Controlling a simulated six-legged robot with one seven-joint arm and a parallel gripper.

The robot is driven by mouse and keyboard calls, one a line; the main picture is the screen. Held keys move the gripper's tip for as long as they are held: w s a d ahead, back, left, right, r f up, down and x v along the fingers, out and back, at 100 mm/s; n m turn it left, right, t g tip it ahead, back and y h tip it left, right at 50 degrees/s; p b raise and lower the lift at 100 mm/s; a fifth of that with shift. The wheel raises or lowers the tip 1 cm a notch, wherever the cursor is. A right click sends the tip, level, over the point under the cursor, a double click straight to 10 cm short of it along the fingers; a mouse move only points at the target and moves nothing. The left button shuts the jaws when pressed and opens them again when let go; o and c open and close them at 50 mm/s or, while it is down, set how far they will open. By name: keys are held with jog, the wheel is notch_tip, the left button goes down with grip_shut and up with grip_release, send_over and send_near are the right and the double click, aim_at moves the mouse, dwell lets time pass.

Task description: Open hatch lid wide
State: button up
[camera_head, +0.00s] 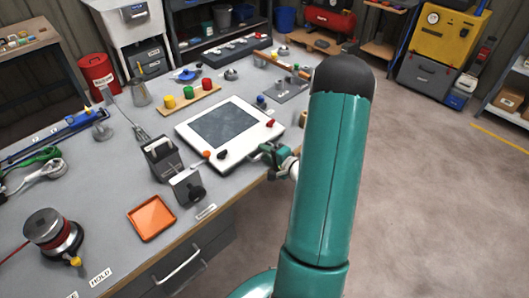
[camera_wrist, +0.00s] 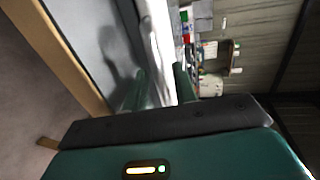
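A white square frame with a dark flat panel (camera_head: 225,126) lies on the grey bench in the head view; it looks like the hatch and its lid, and the panel looks flat, closed down. A dark knob (camera_head: 222,154) sits at the frame's near corner. My gripper (camera_head: 269,150) is low at the frame's right side, by the bench edge. In the wrist view my gripper (camera_wrist: 160,88) has its two green fingers apart, with a white edge (camera_wrist: 158,45) showing between or beyond them. I cannot tell whether they touch it.
Left of the frame stand a grey box (camera_head: 160,158) and an orange tray (camera_head: 151,218). Red, green and yellow knobs on a wooden strip (camera_head: 190,98) lie behind it. A small dark plate (camera_head: 287,91) lies at the back right. The floor (camera_head: 430,190) to the right is clear.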

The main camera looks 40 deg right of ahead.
jog(key=shift+w, duration=0.35)
grip_shut()
